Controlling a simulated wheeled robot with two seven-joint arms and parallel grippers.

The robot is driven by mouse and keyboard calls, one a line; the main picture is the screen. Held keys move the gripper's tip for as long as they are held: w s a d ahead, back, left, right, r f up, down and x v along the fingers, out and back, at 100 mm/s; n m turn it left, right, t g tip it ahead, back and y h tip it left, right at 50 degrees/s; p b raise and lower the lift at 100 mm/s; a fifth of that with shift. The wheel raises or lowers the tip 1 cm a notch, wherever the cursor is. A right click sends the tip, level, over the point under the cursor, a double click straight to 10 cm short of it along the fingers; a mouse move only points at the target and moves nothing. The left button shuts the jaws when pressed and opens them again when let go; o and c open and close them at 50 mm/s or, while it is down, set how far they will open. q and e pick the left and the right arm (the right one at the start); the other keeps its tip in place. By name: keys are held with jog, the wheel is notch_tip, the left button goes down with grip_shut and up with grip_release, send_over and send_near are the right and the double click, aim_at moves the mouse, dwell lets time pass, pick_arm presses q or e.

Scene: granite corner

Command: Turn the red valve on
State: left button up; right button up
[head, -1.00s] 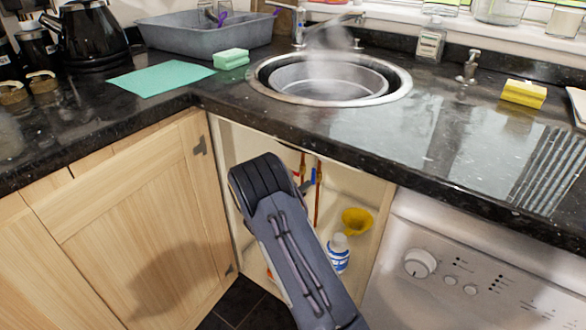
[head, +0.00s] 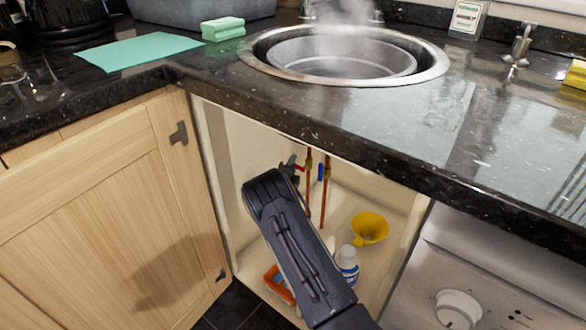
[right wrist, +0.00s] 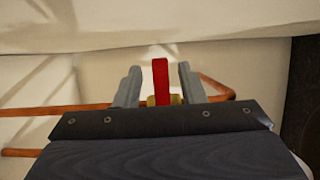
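The red valve handle (right wrist: 160,80) stands upright in the right wrist view, on a brass body over a copper pipe (right wrist: 215,84). My right gripper (right wrist: 158,70) is open, with one finger on each side of the handle and a gap on both sides. In the head view my right gripper (head: 290,165) reaches into the open cupboard under the sink. A bit of the red valve (head: 299,168) shows just beside its fingers, next to a vertical copper pipe. A blue valve handle (head: 321,172) is on the pipe to its right. My left gripper is in neither view.
The granite worktop edge (head: 330,145) runs above my right arm. In the cupboard are a yellow funnel (head: 370,228), a white and blue bottle (head: 347,263) and an orange object (head: 279,284). The cupboard door (head: 120,210) is at the left. The sink (head: 345,57) steams above.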

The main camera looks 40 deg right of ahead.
jog(key=shift+w+d, duration=0.25)
grip_shut()
jog(key=shift+r+m, duration=0.1)
jog(key=shift+m, duration=0.2)
jog(key=shift+r+m+h+b, duration=0.35)
jog(key=shift+m+h+b, duration=0.3)
jog(key=shift+m, duration=0.55)
jog(key=shift+s+r+m+h+b, duration=0.15)
jog(key=shift+r+m+h, duration=0.1)
jog(key=shift+m, duration=0.5)
jog(key=shift+s+r+m+h+b, duration=0.1)
jog(key=shift+r+m+h+b, duration=0.15)
jog(key=shift+m, duration=0.45)
jog(key=shift+s+r+m+h+b, duration=0.1)
jog(key=shift+r+m+h, duration=0.15)
jog(key=shift+m, duration=0.5)
